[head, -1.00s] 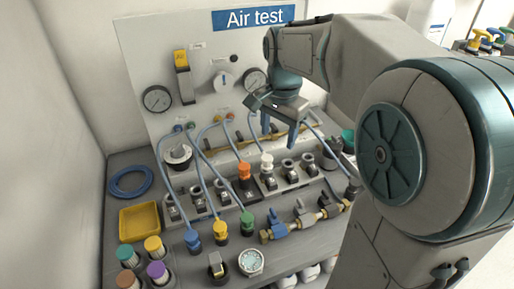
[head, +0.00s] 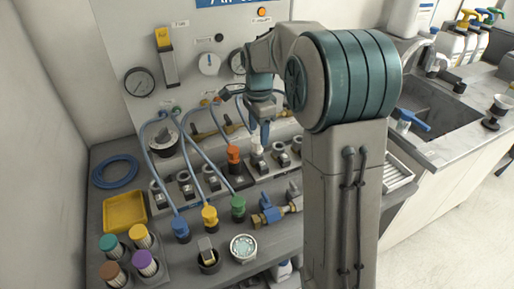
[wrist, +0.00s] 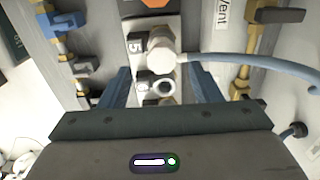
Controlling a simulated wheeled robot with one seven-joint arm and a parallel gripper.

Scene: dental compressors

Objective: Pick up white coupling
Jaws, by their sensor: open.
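The white coupling (head: 256,157) stands on the row of grey sockets at the panel's foot, right of the orange coupling (head: 234,156). In the wrist view the white coupling (wrist: 162,48) sits near a label "5", with a blue hose leaving it to the right. My gripper (head: 263,132) points down just above it in the head view. In the wrist view my gripper (wrist: 160,70) is open, its two blue fingers on either side of the line to the coupling. Nothing is between the fingertips that I can see; contact cannot be told.
Blue hoses arch over the sockets to the blue (head: 181,230), yellow (head: 209,217) and green (head: 238,207) couplings. A brass valve assembly (head: 272,214) lies in front. A yellow tray (head: 124,212) and several capped cylinders stand at left. A sink (head: 440,108) is at right.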

